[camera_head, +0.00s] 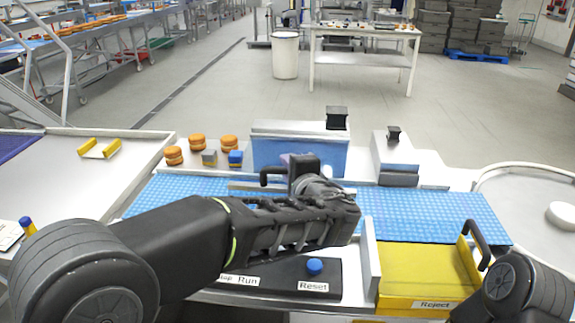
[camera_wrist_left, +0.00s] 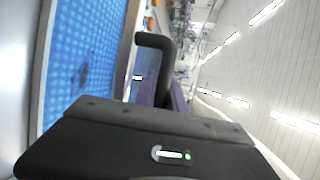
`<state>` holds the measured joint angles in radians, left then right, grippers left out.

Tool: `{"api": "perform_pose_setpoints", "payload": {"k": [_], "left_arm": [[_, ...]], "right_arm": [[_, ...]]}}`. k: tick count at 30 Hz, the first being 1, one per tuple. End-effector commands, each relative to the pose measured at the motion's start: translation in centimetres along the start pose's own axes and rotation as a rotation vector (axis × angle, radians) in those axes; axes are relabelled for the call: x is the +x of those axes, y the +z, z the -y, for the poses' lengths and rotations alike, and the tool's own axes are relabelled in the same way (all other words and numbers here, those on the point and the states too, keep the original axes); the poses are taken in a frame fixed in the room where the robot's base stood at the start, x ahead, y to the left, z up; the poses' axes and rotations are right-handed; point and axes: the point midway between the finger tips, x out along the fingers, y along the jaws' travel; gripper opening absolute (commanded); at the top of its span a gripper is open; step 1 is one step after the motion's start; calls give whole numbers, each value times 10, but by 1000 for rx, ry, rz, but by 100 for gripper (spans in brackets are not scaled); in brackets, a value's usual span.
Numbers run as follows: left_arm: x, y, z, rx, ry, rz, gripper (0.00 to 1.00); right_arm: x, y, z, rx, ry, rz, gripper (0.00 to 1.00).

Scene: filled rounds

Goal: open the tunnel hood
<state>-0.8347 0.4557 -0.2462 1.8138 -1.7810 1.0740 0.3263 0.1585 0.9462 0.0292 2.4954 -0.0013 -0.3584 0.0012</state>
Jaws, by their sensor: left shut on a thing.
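The tunnel hood (camera_head: 272,152) is a box with a translucent blue front and pale top, standing across the far side of the blue conveyor belt (camera_head: 420,212). It looks lowered. My left gripper (camera_head: 286,163) is at the hood's front face, shut on it, probably at a handle; the fingertips are largely hidden behind my wrist. In the left wrist view, a bent black part and purplish fingers (camera_wrist_left: 168,95) reach away from the gripper body, beside the blue belt (camera_wrist_left: 85,60). My right gripper (camera_head: 480,243) shows only partly at the lower right, beside the yellow reject bin; its jaws are unclear.
Several round orange-brown items (camera_head: 197,142) stand left of the hood. A grey machine block (camera_head: 396,155) stands right of it. The yellow Reject bin (camera_head: 420,270) and a black button panel (camera_head: 290,278) with a blue button (camera_head: 314,266) lie in front. A yellow holder (camera_head: 99,149) sits left.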

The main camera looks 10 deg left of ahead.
Motion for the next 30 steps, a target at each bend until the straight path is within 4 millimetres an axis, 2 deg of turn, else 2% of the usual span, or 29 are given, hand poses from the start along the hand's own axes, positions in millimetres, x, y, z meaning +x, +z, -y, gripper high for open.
{"api": "perform_pose_setpoints", "payload": {"k": [1, 5, 13, 24, 30], "left_arm": [[-1, 0, 9, -1, 3, -1, 0], [-2, 1, 22, 12, 35, -1, 0], [0, 1, 61, 70, 180, -2, 0], [17, -6, 107, 76, 189, -3, 0], [25, -9, 122, 78, 190, -3, 0]], "right_arm": [[-7, 0, 3, 0, 0, 0, 0], [-22, 0, 9, 0, 0, 1, 0], [-73, 1, 28, 0, 0, 5, 0], [-90, 4, 32, 8, 11, 14, 0], [-95, 5, 34, 9, 13, 16, 0]]}}
